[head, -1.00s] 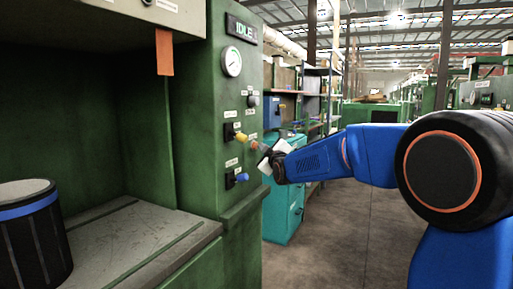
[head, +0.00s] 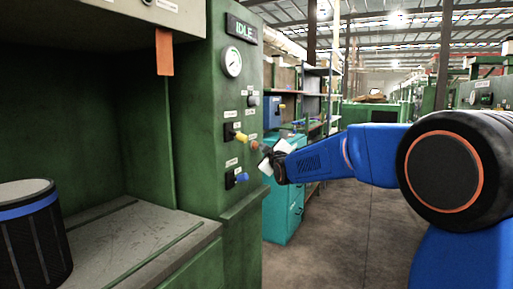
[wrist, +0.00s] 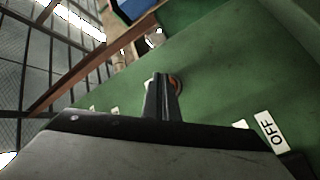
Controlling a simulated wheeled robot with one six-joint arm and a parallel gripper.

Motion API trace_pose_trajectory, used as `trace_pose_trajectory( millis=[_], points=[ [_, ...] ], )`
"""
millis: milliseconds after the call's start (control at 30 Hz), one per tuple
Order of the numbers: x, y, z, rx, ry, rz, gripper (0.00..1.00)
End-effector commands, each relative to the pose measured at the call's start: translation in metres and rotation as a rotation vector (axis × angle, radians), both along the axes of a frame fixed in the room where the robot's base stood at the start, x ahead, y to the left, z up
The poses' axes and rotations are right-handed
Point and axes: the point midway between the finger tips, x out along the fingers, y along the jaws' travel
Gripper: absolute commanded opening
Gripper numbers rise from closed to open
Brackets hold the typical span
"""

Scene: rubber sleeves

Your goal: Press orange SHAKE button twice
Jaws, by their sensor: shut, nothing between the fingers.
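The green machine's control panel (head: 240,195) shows in the head view. A small round orange button (head: 254,145) sits on it, right of the yellow-tipped lever. In the wrist view an orange-rimmed round button (wrist: 178,86) shows just right of the fingertips, partly hidden behind them. My gripper (head: 264,151) is at the panel's right side, close to the orange button. In the wrist view my gripper (wrist: 160,78) is shut and empty, its tips overlapping the button's left side. I cannot tell whether the tips touch it. The button's label is too small to read.
A yellow-tipped lever (head: 239,137), a blue-tipped lever (head: 241,177) and a dark knob (head: 253,100) are close by. A teal cabinet (head: 283,215) stands behind my gripper. The floor at right is clear.

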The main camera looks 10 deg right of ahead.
Motion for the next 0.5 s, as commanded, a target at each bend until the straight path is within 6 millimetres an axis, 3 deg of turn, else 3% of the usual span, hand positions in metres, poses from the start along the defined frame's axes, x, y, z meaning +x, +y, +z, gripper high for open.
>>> trace_pose_trajectory(
  millis=[500],
  points=[
    [-0.0052,-0.0073,-0.0003,0.001,0.001,-0.001,0.00]
  ],
)
